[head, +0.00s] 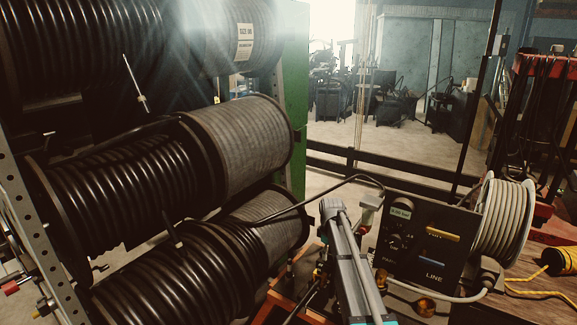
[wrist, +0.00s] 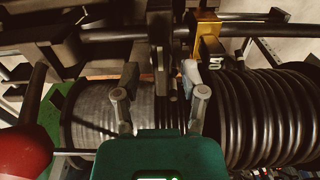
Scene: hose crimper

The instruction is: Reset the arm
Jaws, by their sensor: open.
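My gripper (wrist: 160,82) shows at the bottom middle of the wrist view, with its teal body and two grey fingers spread apart. It is open, and I see nothing held between the fingers. Behind them lie reels of grey hose (wrist: 88,115) on the left and black hose (wrist: 265,118) on the right; I cannot tell how close they are. In the head view a grey arm link of mine rises at the bottom middle; I cannot make out my gripper there.
Racked hose reels (head: 120,190) fill the left of the head view. A black control panel (head: 425,240) marked LINE stands right of my arm, beside a pale hose coil (head: 503,222). A yellow spool (head: 560,261) lies on the wooden bench. A dark railing (head: 400,170) crosses behind.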

